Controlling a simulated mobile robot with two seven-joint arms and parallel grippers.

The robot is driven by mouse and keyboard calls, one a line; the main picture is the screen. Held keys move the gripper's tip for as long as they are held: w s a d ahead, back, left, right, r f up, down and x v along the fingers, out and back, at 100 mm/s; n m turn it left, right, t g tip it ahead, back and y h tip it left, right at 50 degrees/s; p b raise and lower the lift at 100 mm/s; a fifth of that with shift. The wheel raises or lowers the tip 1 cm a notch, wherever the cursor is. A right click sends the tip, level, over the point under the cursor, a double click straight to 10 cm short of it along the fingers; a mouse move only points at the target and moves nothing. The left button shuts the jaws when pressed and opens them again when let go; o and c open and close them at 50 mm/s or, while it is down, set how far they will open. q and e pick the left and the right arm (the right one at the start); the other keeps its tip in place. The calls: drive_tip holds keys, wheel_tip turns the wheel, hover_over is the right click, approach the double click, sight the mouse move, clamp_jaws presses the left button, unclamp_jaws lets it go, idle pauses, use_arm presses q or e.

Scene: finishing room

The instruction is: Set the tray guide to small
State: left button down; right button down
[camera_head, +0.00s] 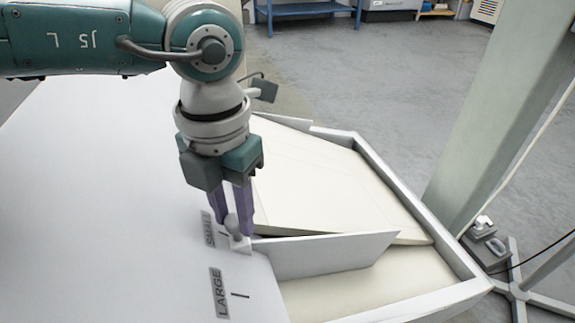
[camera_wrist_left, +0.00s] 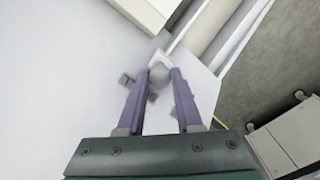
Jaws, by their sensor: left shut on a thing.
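The tray guide (camera_head: 330,252) is an upright white plate across the tray (camera_head: 460,260). Its small grey knob (camera_head: 232,225) stands on a white block at the tray's left edge. My left gripper (camera_head: 239,228) points down with its purple fingers shut on the knob; the left wrist view shows the rounded knob (camera_wrist_left: 160,76) between the fingertips. The block sits beside the SMALL label (camera_head: 208,229), which is partly covered. The LARGE label (camera_head: 220,292) and its short mark lie nearer me, clear of the guide. My right gripper is not in view.
Cream sheets (camera_head: 335,185) lie in the tray on both sides of the guide. The white surface (camera_head: 100,200) at left is clear. A pale green post (camera_head: 500,110) stands beyond the tray at right, and a blue bench (camera_head: 305,10) at the back.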

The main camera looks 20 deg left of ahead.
use_arm(q)
drive_tip(key=shift+w+a+f, duration=0.2)
drive_tip(key=shift+w+a, duration=0.1)
drive_tip(key=shift+w, duration=0.15)
drive_tip(key=shift+r, duration=0.15)
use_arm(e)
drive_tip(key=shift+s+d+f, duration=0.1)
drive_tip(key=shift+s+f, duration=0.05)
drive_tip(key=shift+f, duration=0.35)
use_arm(q)
drive_tip(key=c, duration=0.9)
unclamp_jaws()
drive_tip(key=shift+o, duration=0.3)
drive_tip(key=shift+w+a, duration=0.1)
